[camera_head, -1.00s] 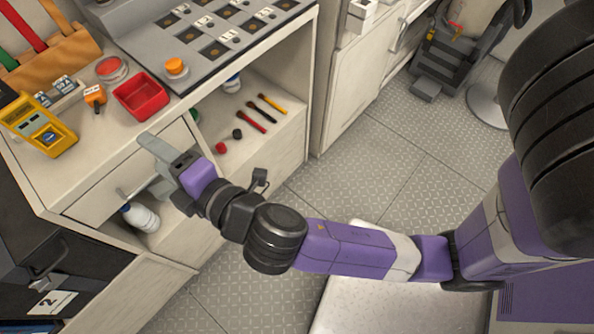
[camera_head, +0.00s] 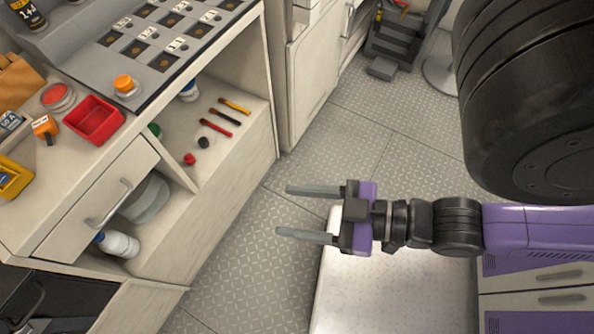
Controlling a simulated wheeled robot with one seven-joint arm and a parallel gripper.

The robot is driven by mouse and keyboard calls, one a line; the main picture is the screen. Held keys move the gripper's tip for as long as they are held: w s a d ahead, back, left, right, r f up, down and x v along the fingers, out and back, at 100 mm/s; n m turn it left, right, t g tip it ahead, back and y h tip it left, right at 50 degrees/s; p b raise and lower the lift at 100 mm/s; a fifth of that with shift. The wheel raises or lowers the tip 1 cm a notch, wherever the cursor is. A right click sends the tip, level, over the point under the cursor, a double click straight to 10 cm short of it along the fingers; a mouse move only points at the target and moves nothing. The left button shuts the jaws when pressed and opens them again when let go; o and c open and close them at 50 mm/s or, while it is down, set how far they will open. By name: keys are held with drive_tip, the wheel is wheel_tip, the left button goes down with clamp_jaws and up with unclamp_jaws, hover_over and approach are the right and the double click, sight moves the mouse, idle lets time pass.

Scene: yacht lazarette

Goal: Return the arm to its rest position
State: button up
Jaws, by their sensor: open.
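My gripper (camera_head: 308,213) is open and empty, its two grey fingers apart and pointing left over the patterned floor. It is clear of the cabinet, to the right of the drawer. My arm (camera_head: 425,224) reaches in from the right, and its purple and black links are folded closer to my body. Nothing touches the fingers.
At left is a cabinet with a drawer (camera_head: 98,203), a white bottle (camera_head: 118,243) below it and an open shelf (camera_head: 190,135). A red tray (camera_head: 94,120) sits on the counter. The floor (camera_head: 240,240) between cabinet and gripper is free.

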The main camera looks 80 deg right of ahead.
wheel_tip(320, 180, up, 9)
drive_tip(key=p, duration=0.9)
idle(0.5)
